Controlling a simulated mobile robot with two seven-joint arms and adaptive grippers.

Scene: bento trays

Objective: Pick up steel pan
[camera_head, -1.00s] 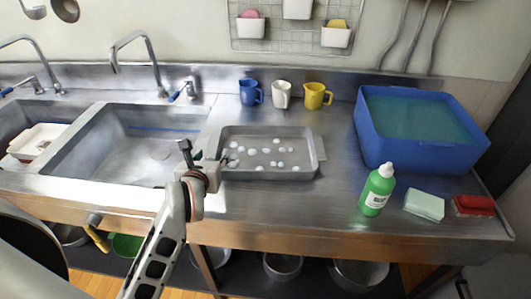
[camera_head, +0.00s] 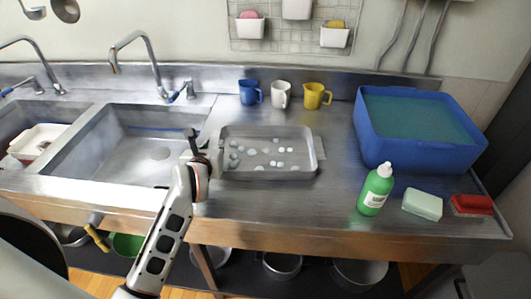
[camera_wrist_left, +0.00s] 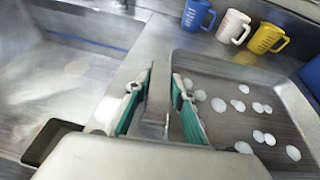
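The steel pan (camera_head: 318,150) is a shallow grey rectangular tray with several whitish round spots on its floor. It stands on the counter right of the sink, and its right part shows in the left wrist view (camera_wrist_left: 245,72). My left gripper (camera_head: 203,142) is at the pan's left end. In the left wrist view its teal-padded fingers (camera_wrist_left: 160,85) stand on either side of the pan's grey end handle, close against it, and look shut on it. The exact contact is partly hidden. My right gripper is not in view.
Blue, white and yellow mugs (camera_head: 280,94) stand behind the pan. A blue water tub (camera_head: 430,153) is to the right, with a green bottle (camera_head: 375,190), pale sponge (camera_head: 422,204) and red brush (camera_head: 472,205) in front. The sink (camera_head: 110,165) lies left.

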